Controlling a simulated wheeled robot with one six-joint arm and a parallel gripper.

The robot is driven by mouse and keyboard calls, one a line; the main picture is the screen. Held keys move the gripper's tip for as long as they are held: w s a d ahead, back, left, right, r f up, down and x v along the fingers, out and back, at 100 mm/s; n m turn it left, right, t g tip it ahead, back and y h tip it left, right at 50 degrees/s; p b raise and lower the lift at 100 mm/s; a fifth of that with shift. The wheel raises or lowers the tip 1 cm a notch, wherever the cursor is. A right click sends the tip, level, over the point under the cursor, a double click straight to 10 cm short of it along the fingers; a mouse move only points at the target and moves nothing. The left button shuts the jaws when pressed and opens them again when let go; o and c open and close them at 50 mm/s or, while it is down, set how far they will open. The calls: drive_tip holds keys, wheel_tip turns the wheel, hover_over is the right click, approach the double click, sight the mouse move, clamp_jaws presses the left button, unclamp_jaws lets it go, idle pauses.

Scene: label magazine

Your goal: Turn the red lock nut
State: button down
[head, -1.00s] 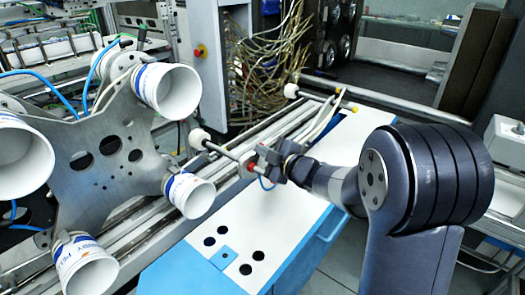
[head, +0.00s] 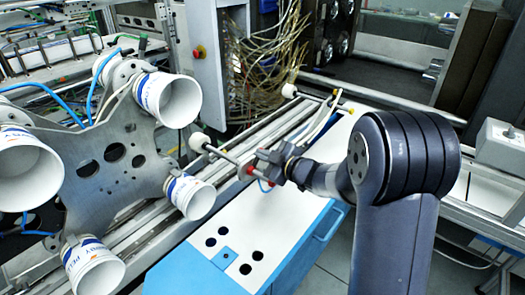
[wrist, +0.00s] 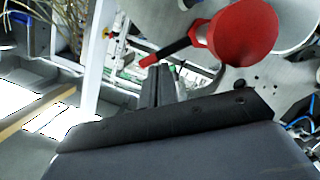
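The red lock nut (head: 250,169) is a small red piece on a thin rod with a white roller at its far end, in the middle of the head view. My gripper (head: 263,163) is right beside it, on its right; I cannot tell whether they touch. In the wrist view a large red rounded part with a dark stem, seemingly the lock nut (wrist: 242,35), shows at the upper right. The dark fingers of my gripper (wrist: 163,82) point up below and left of it. The nut does not show between them, and their gap is unclear.
A metal plate (head: 118,205) carrying several white label rolls (head: 189,196) stands at the left. A blue and white bench (head: 262,215) lies below my gripper. Metal rails (head: 150,215) run along its left side. Loose cables (head: 268,80) hang behind.

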drive_tip(key=shift+w+d+f+m+g+p, duration=0.35)
drive_tip(key=shift+m+p, duration=0.5)
drive_tip(key=shift+p, duration=0.6)
drive_tip(key=shift+w+d+f+m+g+p, duration=0.35)
drive_tip(key=shift+m+p, duration=0.5)
drive_tip(key=shift+p, duration=0.6)
drive_tip(key=shift+w+a+y, duration=0.1)
drive_tip(key=shift+y, duration=0.2)
drive_tip(key=shift+r, duration=0.1)
